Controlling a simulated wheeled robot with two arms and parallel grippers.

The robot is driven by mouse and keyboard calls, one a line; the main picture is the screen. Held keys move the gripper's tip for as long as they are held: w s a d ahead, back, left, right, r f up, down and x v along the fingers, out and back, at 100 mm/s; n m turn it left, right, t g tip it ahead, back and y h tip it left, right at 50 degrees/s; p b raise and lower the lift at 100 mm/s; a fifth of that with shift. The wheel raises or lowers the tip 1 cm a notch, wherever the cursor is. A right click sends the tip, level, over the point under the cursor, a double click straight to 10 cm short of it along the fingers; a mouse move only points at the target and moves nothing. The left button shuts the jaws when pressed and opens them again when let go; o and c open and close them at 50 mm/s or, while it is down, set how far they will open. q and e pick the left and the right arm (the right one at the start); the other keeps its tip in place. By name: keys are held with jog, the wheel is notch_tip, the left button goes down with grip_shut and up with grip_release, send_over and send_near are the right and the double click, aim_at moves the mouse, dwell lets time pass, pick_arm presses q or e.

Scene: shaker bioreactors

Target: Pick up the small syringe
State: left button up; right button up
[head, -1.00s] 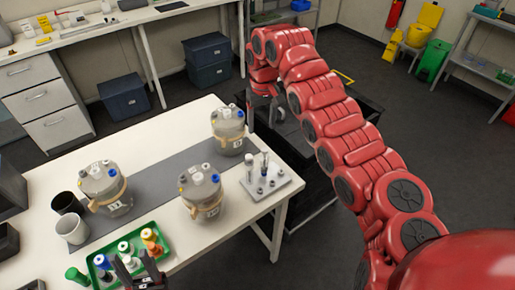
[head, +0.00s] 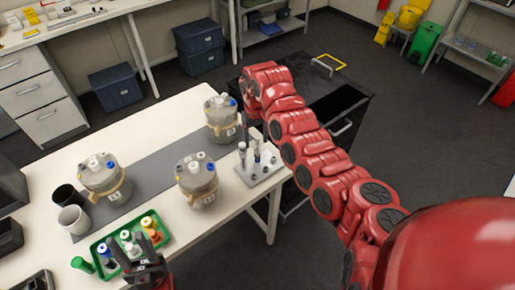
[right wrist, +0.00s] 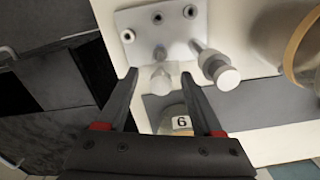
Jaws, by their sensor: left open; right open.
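A white rack (head: 270,172) stands at the right edge of the table and holds two upright syringes. In the right wrist view the smaller-looking syringe (right wrist: 160,78) stands between the fingertips of my open right gripper (right wrist: 159,92); I cannot tell whether they touch it. The larger-looking syringe (right wrist: 217,68) stands just right of the fingers. In the head view my right gripper (head: 256,133) hangs over the rack, partly hidden by its arm. My left gripper (head: 146,255) is open and empty at the front of the green tray.
Three lidded vessels (head: 196,182) stand on the table, one close to the rack at its back left. The green tray (head: 166,236) holds several coloured-cap bottles. Two cups (head: 73,219) stand at left. A dark cart (head: 330,90) stands beyond the table.

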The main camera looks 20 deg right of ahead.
aim_at(258, 136)
jog(key=f+p, duration=0.1)
jog(key=f, duration=0.1)
jog(key=s+f+p, duration=0.1)
jog(key=f+p, duration=0.1)
jog(key=shift+f, duration=0.3)
jog(key=shift+w+f, duration=0.1)
jog(key=shift+f, duration=0.2)
grip_shut()
jog(key=shift+r, duration=0.1)
jog(key=shift+r, duration=0.2)
notch_tip(258, 136, up, 8)
jog(key=b, duration=0.3)
jog(key=shift+d+r, duration=0.1)
jog(key=shift+r, duration=0.6)
jog(key=shift+r+b, duration=0.1)
jog(key=shift+b, duration=0.25)
